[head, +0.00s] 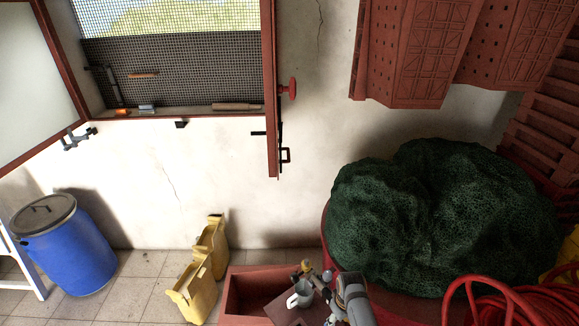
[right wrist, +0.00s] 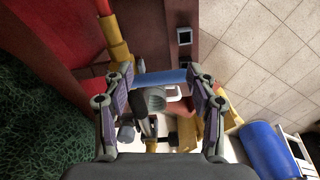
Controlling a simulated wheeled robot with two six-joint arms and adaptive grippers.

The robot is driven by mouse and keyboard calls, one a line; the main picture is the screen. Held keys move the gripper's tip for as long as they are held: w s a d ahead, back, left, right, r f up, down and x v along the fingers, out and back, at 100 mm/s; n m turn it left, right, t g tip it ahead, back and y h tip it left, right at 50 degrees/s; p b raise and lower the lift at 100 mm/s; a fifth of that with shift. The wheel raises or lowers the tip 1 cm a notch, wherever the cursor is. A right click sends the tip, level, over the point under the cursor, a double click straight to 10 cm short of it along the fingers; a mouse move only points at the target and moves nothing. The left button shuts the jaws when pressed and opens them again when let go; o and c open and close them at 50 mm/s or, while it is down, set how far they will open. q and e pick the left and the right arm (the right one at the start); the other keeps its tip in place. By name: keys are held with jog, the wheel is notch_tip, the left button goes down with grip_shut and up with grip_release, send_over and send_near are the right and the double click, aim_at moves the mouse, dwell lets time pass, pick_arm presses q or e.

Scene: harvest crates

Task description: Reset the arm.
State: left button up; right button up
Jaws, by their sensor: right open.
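My right gripper (right wrist: 160,74) shows in the right wrist view with its two fingers spread wide apart. Nothing is clamped between the fingers. Beyond them I see a blue bar-shaped thing (right wrist: 163,77) and a dark grey thing (right wrist: 150,100), but I cannot tell whether either touches the fingers. My left gripper is in neither view.
A red crate (head: 236,291) stands at the bottom middle. Yellow jerrycans (head: 195,291) and a blue barrel (head: 75,255) stand to its left on the tiled floor. A dark green netted heap (head: 440,215) and a coiled red hose (head: 520,303) are at the right.

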jog(key=s+d+f+m, duration=0.2)
jog(key=s+d+f, duration=0.2)
jog(key=s+f, duration=0.8)
jog(key=s+d+f+m, duration=0.2)
jog(key=s+d+f, duration=0.2)
jog(key=s+f, duration=0.75)
jog(key=s+d+m, duration=0.1)
jog(key=s+d, duration=0.2)
jog(key=s, duration=1.1)
pick_arm(q)
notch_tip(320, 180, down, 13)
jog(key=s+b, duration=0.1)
jog(key=b, duration=1.2)
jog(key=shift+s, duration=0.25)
pick_arm(e)
notch_tip(320, 180, down, 13)
jog(key=t, duration=0.1)
jog(key=shift+w+d+h, duration=0.15)
jog(key=shift+d+h, duration=0.15)
jog(key=shift+h, duration=0.1)
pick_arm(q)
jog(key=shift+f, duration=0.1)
pick_arm(e)
jog(key=shift+f, duration=0.1)
